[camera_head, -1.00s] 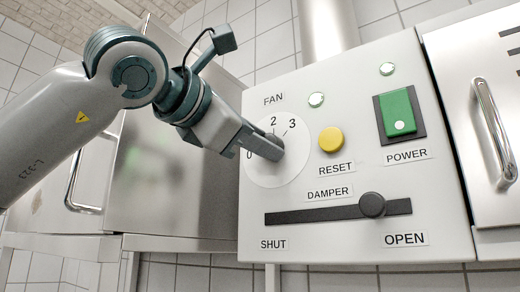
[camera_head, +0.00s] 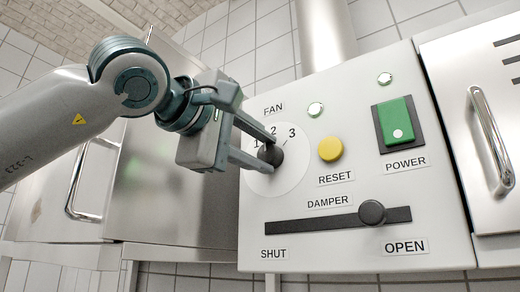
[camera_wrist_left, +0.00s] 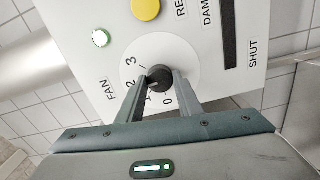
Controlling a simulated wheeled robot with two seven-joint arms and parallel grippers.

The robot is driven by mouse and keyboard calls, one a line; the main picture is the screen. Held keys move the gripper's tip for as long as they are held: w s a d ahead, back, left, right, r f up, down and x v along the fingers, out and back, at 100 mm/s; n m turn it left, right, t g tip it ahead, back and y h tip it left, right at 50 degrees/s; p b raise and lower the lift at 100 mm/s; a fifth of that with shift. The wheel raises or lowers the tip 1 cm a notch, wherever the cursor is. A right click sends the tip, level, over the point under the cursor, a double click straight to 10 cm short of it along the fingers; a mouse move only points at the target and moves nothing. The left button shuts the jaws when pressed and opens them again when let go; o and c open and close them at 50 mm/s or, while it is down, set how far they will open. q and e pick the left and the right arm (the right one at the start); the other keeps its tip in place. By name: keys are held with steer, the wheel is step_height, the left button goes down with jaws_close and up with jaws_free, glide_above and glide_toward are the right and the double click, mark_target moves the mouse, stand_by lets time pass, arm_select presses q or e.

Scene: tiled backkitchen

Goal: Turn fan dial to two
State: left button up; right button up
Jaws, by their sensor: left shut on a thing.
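The fan dial is a dark round knob (camera_head: 270,154) on a pale disc (camera_head: 290,178) marked 0, 1, 2 and 3, under the FAN label. My left gripper (camera_head: 272,150) reaches it from the left, one finger above the other, and is shut on the knob. In the left wrist view the fingers (camera_wrist_left: 160,83) lie on both sides of the knob (camera_wrist_left: 160,76). I cannot tell for sure which number the knob points at. My right gripper is out of view.
The control panel (camera_head: 345,250) also bears a yellow RESET button (camera_head: 331,149), a green POWER switch (camera_head: 396,122), two indicator lamps and a DAMPER slider (camera_head: 373,212) near OPEN. Steel doors with bar handles (camera_head: 490,135) flank the panel.

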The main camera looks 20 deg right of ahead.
arm_select(q)
steer(key=shift+m, duration=0.4)
steer(key=o, duration=0.8)
steer(key=shift+o, duration=1.2)
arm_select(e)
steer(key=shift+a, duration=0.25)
arm_select(q)
steer(key=shift+s, duration=0.1)
steer(key=shift+s+a+f+b, duration=0.1)
steer(key=shift+s+a+b, duration=0.15)
steer(key=shift+a+b, duration=0.15)
steer(key=b+v, duration=0.5)
steer(key=v, duration=1.1)
steer(key=shift+s+b, duration=0.15)
steer(key=shift+b, duration=0.25)
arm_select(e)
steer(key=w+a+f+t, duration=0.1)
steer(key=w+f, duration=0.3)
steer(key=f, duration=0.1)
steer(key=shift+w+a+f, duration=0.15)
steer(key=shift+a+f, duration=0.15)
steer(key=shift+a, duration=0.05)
arm_select(q)
steer(key=shift+a, duration=0.15)
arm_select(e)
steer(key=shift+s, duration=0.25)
